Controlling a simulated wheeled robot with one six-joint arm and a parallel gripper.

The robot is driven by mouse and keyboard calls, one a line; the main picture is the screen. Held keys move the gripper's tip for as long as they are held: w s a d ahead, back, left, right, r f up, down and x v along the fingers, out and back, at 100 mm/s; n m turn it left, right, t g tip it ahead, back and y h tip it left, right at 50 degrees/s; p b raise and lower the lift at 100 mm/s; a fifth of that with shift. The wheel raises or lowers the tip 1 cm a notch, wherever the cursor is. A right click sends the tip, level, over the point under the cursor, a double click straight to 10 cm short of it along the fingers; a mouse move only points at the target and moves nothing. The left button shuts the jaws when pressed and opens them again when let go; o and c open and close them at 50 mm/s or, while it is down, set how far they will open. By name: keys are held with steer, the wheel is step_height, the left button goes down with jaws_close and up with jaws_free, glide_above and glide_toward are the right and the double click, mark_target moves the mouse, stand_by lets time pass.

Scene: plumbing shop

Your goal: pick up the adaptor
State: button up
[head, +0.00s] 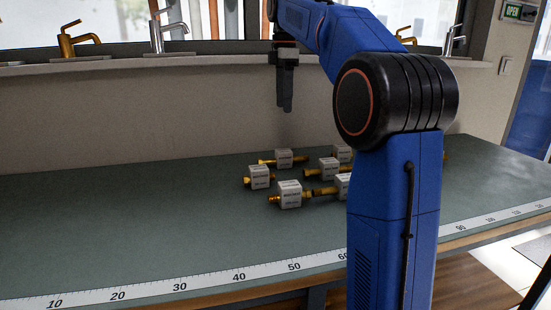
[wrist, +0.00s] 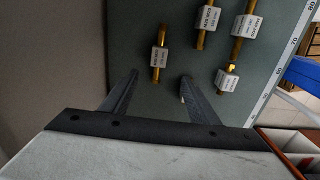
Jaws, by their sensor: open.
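Several brass fittings with white block-shaped labels lie on the green bench top; which one is the adaptor I cannot tell, as the print is too small. In the head view one lies at the back (head: 284,157), one at the left (head: 258,177) and one at the front (head: 290,195). In the wrist view one brass fitting (wrist: 159,58) lies in line with the gap between my fingers, beyond their tips. Another fitting (wrist: 227,78) lies right of the right finger. My gripper (head: 285,108) hangs above the bench, open and empty; both fingers show in the wrist view (wrist: 159,78).
The bench top (head: 120,225) is clear to the left of the fittings. A numbered ruler strip (head: 180,287) runs along its front edge. A wall with a ledge carrying taps (head: 165,35) stands behind. My arm hides part of the bench and some fittings at the right.

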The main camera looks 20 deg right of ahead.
glide_toward(283, 150)
steer(key=f, duration=0.5)
steer(key=shift+s+a, duration=0.1)
steer(key=shift+s, duration=0.25)
steer(key=shift+w+f, duration=0.15)
steer(key=shift+f, duration=2.55)
steer(key=c, duration=1.3)
